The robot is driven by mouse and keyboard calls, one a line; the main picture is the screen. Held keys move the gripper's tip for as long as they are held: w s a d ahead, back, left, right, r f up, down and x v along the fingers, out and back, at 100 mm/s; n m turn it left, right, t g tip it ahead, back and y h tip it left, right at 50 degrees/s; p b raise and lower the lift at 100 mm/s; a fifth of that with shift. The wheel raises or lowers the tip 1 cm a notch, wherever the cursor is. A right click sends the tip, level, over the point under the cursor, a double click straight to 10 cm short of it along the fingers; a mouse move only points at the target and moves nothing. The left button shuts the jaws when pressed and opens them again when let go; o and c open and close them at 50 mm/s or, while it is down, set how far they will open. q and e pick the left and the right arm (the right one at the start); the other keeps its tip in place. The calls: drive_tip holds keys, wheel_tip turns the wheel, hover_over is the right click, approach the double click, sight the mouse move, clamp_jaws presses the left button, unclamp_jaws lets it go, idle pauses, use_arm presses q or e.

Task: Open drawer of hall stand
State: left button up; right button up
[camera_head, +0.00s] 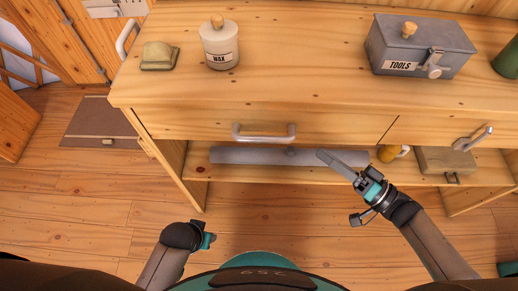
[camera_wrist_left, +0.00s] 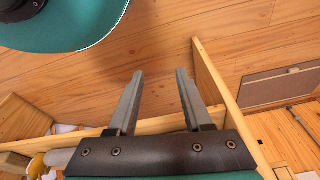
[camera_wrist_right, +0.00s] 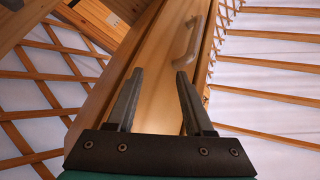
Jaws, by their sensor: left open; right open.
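The wooden hall stand (camera_head: 300,88) fills the upper part of the head view. Its left drawer front (camera_head: 190,124) carries a pale bar handle (camera_head: 264,133) and looks closed. A second drawer front with a similar handle (camera_head: 472,138) is at the right. My right gripper (camera_head: 338,165) is open and empty, below and to the right of the left handle. In the right wrist view a pale handle (camera_wrist_right: 190,38) lies beyond the open fingers (camera_wrist_right: 158,72), not between them. My left gripper (camera_head: 209,239) is low, in front of the stand; the left wrist view shows its fingers (camera_wrist_left: 159,72) open and empty.
On top stand a wax jar (camera_head: 220,48), a soap-like block (camera_head: 159,56) and a grey tools box (camera_head: 418,46). The lower shelf holds a grey roll (camera_head: 260,156), a yellow mug (camera_head: 387,154) and a box (camera_head: 446,160). Floor (camera_head: 90,215) at the left is clear.

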sight(257, 137)
drive_tip(key=a+r+g+y+b, duration=0.1)
drive_tip(key=a, duration=0.4)
drive_tip(key=a+r+n+g+y+b, duration=0.1)
drive_tip(key=a+r+g+b, duration=0.1)
drive_tip(key=a, duration=0.3)
drive_tip(key=w+a+r+n+g+y+b, duration=0.1)
drive_tip(key=a, duration=0.4)
drive_tip(key=shift+w+r+g+b, duration=0.1)
drive_tip(key=shift+r+g+b, duration=0.05)
drive_tip(key=shift+g+b, duration=0.2)
use_arm(q)
drive_tip(key=w+r+t, duration=0.1)
drive_tip(key=w+r, duration=0.2)
drive_tip(key=r, duration=0.2)
drive_tip(key=shift+w+d+r, duration=0.25)
drive_tip(key=shift+w, duration=0.05)
use_arm(e)
drive_tip(key=shift+w+a+r, duration=0.15)
drive_tip(key=shift+w+a, duration=0.05)
drive_tip(key=shift+a, duration=0.2)
clamp_jaws()
